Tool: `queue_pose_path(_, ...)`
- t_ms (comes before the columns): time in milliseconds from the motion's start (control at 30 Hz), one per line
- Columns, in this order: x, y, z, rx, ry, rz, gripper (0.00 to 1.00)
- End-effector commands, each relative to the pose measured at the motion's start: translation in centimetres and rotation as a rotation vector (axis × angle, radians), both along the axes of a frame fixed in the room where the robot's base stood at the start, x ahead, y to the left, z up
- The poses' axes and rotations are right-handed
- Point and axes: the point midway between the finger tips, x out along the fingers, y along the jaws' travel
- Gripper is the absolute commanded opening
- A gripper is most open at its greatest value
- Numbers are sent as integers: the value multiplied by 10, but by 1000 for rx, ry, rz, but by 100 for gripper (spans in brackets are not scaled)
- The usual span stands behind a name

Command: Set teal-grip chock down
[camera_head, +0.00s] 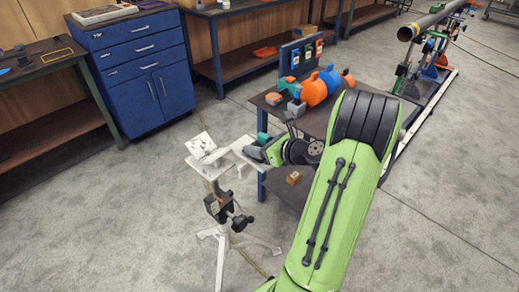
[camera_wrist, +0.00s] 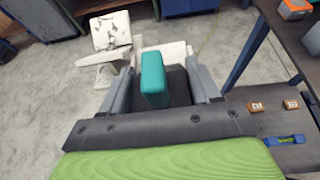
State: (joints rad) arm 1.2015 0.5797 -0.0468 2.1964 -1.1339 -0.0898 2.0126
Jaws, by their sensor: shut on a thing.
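My gripper (camera_wrist: 162,90) is shut on the teal-grip chock, whose teal grip (camera_wrist: 154,80) stands up between the two grey fingers in the wrist view. A dark part shows beside the grip, and its lower side is hidden. In the head view a bit of teal (camera_head: 262,138) shows at my gripper (camera_head: 256,151), next to the left end of the workbench. A white tripod stand (camera_head: 221,190) with pale plates on top is just left of my gripper. The wrist view shows a pale plate (camera_wrist: 175,50) beyond the fingers; I cannot tell whether the chock touches it.
A blue drawer cabinet (camera_head: 146,70) stands behind. A pipe (camera_head: 425,24) on stands is at far right. The floor at left is clear.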

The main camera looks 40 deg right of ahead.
Motion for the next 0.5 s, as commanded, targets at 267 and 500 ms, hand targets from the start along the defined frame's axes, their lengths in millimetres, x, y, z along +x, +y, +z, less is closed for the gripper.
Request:
queue_pose_path(267, 0, 0, -1, -2, -2, 0, 24)
queue_pose_path(500, 0, 0, -1, -2, -1, 0, 87)
